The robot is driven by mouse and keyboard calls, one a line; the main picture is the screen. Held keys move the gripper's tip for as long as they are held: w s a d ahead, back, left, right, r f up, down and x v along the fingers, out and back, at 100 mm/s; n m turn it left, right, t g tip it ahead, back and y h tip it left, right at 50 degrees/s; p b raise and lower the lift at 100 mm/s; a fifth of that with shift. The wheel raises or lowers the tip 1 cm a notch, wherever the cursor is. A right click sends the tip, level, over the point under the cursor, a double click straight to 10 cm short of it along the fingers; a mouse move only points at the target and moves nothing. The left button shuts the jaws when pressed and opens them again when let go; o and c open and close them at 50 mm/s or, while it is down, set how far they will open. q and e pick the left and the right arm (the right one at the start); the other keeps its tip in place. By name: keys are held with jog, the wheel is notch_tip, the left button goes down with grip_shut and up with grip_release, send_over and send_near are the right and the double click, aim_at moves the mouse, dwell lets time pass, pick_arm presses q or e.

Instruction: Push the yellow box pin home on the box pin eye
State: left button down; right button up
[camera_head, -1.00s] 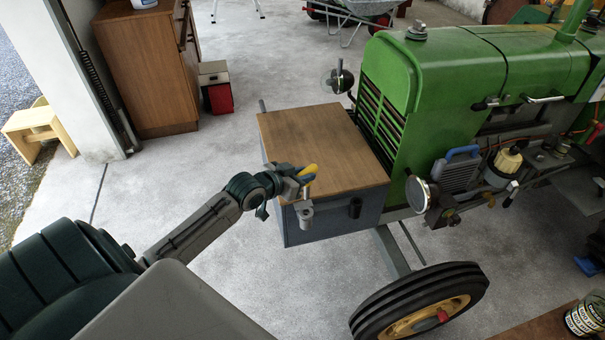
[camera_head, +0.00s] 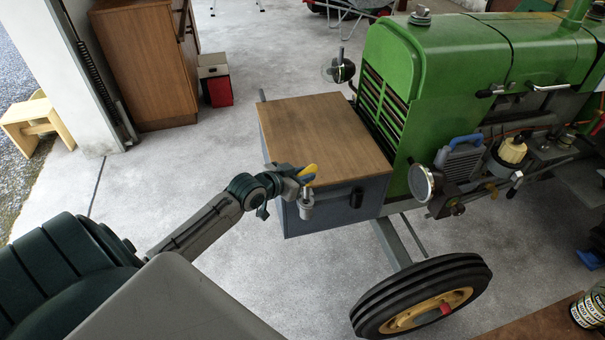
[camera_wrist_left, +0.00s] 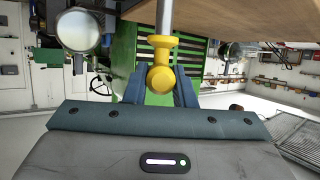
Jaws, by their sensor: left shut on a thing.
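My left gripper (camera_head: 301,177) is at the near corner of the wooden-topped box. It is shut on the yellow box pin (camera_head: 309,170). In the left wrist view the pin's yellow collar and round knob (camera_wrist_left: 161,78) sit between the two dark fingers. A grey shaft runs from the collar to the top edge of that view. In the head view a short grey cylinder (camera_head: 306,209) stands just below the gripper, beside the box's front face; it looks like the box pin eye. Whether the pin's shaft is inside it cannot be told. My right gripper is not in view.
The grey box (camera_head: 330,207) with its wooden lid (camera_head: 325,135) sits at the front of the green tractor (camera_head: 460,60). A headlamp (camera_head: 421,182) and front wheel (camera_head: 420,297) are to the right. Floor left of the box is clear.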

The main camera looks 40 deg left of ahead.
aim_at(305, 193)
pick_arm(q)
jog(key=shift+f+b, duration=0.4)
jog(key=shift+f, duration=0.1)
jog(key=shift+f+b, duration=0.45)
jog(key=shift+f, duration=0.2)
jog(key=shift+f+b, duration=0.4)
jog(key=shift+f, duration=0.1)
jog(key=shift+f+b, duration=0.85)
jog(key=shift+f, duration=0.3)
jog(key=shift+f+b, duration=0.9)
jog(key=shift+f, duration=0.25)
jog(key=c, duration=1.6)
grip_release()
jog(key=shift+c, duration=0.2)
jog(key=o, duration=0.5)
